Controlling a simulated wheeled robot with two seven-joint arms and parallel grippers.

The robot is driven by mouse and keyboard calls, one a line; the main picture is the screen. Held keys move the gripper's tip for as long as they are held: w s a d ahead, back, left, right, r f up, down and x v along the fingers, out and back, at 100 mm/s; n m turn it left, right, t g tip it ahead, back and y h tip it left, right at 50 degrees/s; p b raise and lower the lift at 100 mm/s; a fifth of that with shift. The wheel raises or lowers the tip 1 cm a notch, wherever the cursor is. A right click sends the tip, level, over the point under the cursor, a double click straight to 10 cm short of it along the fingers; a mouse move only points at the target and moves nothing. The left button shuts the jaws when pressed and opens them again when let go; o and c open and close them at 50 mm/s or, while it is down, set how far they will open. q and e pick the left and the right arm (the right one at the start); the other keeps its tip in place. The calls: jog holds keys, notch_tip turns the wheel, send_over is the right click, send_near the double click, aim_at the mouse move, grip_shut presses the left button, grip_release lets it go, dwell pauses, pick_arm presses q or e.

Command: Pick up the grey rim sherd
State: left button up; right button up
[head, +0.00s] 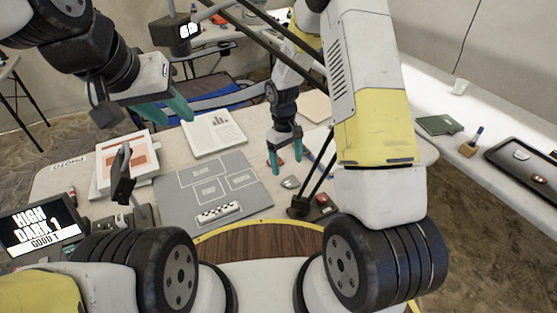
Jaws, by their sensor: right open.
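A small grey piece (290,183), which looks like the grey rim sherd, lies on the table to the right of the grey sorting mat (228,196). It is too small for me to make out its rim. My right gripper (285,158) points down with its teal fingers apart and empty, just above and behind the grey piece in the picture. I cannot tell its exact height. My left gripper (168,112) is raised over the table's back left, its teal fingers apart with nothing between them.
The mat has outlined boxes and a black-and-white scale bar (218,212). A dark stand (298,205) and a small red item (322,199) are near the grey piece. A dark tray (500,160) is far right.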

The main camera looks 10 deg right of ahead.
aim_at(291, 182)
jog(key=f, duration=0.4)
jog(key=s+d+f, duration=0.1)
jog(key=f, duration=0.1)
jog(key=shift+f, duration=0.3)
jog(key=shift+d, duration=0.1)
jog(key=c, duration=1.4)
jog(key=shift+r, duration=0.1)
jog(key=shift+c, duration=0.2)
